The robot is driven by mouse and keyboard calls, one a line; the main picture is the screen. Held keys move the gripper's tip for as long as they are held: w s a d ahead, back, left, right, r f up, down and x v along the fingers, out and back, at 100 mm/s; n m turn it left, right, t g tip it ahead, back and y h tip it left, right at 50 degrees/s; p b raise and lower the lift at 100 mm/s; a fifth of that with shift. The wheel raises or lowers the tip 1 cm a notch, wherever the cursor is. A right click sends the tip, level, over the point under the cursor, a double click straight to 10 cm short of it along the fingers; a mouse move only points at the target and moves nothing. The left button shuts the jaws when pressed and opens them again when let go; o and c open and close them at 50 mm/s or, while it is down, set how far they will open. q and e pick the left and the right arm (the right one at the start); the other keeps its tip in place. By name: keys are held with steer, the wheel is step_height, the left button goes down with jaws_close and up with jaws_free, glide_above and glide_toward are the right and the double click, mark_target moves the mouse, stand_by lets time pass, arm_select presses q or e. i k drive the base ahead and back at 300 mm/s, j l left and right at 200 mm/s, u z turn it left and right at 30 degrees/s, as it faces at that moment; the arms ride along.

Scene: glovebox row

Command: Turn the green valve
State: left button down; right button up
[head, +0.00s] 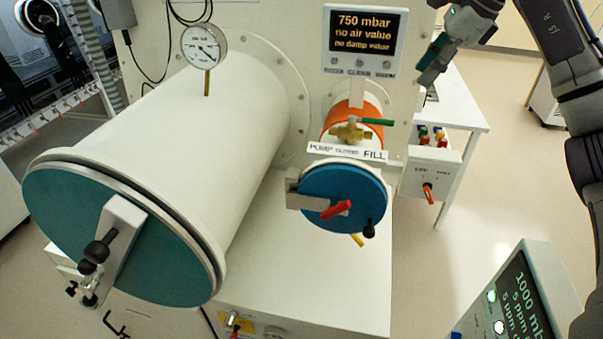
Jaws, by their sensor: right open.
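The green valve handle (377,121) sits on a brass valve body (350,132) above the small blue round door, under the display panel. The handle lies nearly level and points right. My right gripper (430,66) is open and empty, up and to the right of the handle and apart from it. Its arm comes in from the right edge. My left gripper is not in view.
The display (361,32) stands just above the valve. A blue door (343,197) with a red handle (336,210) is below it. A switch box (430,174) is at the right. The large white cylinder (200,130) fills the left.

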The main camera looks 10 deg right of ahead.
mark_target(352, 119)
steer(key=k+j, duration=0.2)
steer(key=j, duration=0.15)
steer(key=k+j, duration=0.25)
steer(key=j, duration=0.15)
steer(key=k+j, duration=0.2)
steer(key=j, duration=0.15)
